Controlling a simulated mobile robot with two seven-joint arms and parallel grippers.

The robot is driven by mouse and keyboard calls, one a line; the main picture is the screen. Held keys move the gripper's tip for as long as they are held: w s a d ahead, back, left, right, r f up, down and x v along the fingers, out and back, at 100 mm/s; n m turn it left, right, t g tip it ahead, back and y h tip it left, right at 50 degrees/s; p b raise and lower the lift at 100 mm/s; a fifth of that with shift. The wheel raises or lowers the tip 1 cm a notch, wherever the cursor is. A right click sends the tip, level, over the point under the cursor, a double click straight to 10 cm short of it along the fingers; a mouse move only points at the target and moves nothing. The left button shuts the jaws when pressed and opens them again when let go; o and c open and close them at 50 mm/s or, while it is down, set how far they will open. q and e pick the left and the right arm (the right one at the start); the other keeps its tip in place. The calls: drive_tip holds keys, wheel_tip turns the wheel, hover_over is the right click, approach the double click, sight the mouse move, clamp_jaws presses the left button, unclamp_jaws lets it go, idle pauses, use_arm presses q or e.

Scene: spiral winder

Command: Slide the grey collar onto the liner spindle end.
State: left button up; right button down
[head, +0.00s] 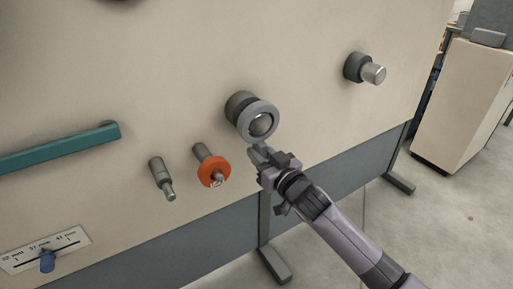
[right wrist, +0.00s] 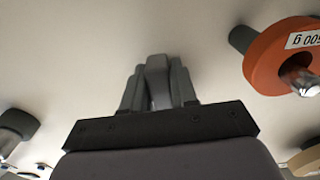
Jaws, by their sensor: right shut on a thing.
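The light grey collar (head: 273,113) is a thick ring in front of a large dark grey hub (head: 237,103) on the panel. A shiny rounded metal spindle end (head: 261,125) shows inside its opening. I cannot tell how far the ring sits over that end. My right gripper (head: 260,152) is shut on the collar's lower edge, its arm coming from the lower right. In the right wrist view, the gripper's fingers (right wrist: 158,82) are close together, and I cannot make out the collar there. No label shows which spindle is the liner one. My left gripper is out of view.
A silver-ended spindle (head: 373,73) projects at upper right. An orange disc (head: 211,172) sits on a spindle, also visible in the right wrist view (right wrist: 265,62). A bare spindle (head: 161,178), teal bar (head: 60,150) and scale plate (head: 25,257) lie left.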

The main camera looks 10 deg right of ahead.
drive_tip(key=p+v, duration=0.1)
drive_tip(key=v, duration=0.3)
drive_tip(key=shift+s+d+r, duration=0.1)
drive_tip(key=shift+s+d, duration=0.05)
drive_tip(key=shift+s, duration=0.2)
use_arm(q)
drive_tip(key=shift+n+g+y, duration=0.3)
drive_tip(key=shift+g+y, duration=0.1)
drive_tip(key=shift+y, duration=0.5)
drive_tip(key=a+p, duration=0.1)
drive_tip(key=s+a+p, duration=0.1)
drive_tip(key=p, duration=0.1)
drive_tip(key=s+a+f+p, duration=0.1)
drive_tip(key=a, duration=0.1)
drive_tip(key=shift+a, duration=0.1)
use_arm(e)
drive_tip(key=r+v, duration=0.1)
drive_tip(key=v, duration=0.9)
drive_tip(key=shift+s, duration=0.2)
